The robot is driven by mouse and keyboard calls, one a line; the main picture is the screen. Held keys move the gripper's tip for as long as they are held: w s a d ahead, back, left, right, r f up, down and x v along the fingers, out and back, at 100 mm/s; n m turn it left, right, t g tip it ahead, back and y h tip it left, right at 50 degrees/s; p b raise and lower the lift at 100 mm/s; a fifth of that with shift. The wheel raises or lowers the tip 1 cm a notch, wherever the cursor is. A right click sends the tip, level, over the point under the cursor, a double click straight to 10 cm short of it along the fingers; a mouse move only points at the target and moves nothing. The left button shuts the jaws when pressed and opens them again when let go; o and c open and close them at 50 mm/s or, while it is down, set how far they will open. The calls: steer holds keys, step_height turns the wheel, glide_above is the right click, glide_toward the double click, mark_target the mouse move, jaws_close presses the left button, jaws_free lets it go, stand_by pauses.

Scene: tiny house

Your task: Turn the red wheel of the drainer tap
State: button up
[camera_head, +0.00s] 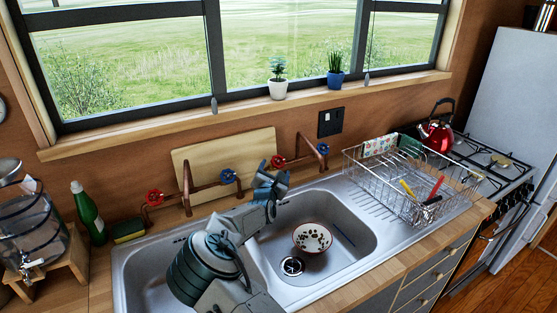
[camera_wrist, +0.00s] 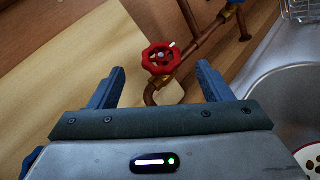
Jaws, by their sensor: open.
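The drainer tap is copper piping with a red wheel (camera_head: 278,161) and a blue wheel (camera_head: 322,149), on the wall side of the right basin. In the wrist view the red wheel (camera_wrist: 160,58) appears between and a little beyond my two blue finger tips. My gripper (camera_head: 270,178) is open and empty, just in front of the red wheel in the head view. The wrist view shows my gripper (camera_wrist: 160,85) with a finger on each side of the wheel's line, and no clear contact. The tap's blue wheel is only partly visible at the top right there.
A second tap with a red wheel (camera_head: 153,197) and a blue wheel (camera_head: 228,176) stands to the left. A wooden board (camera_head: 205,155) leans behind the taps. A bowl (camera_head: 312,238) sits in the right basin. A wire dish rack (camera_head: 400,190) stands to the right.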

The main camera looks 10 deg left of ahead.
mark_target(278, 162)
steer(key=shift+w+d+p, duration=0.15)
steer(key=shift+w+p, duration=0.1)
steer(key=shift+w, duration=1.4)
steer(key=shift+w+d+p, duration=0.15)
steer(key=shift+w+p, duration=0.05)
steer(key=shift+w, duration=1.4)
steer(key=c, duration=1)
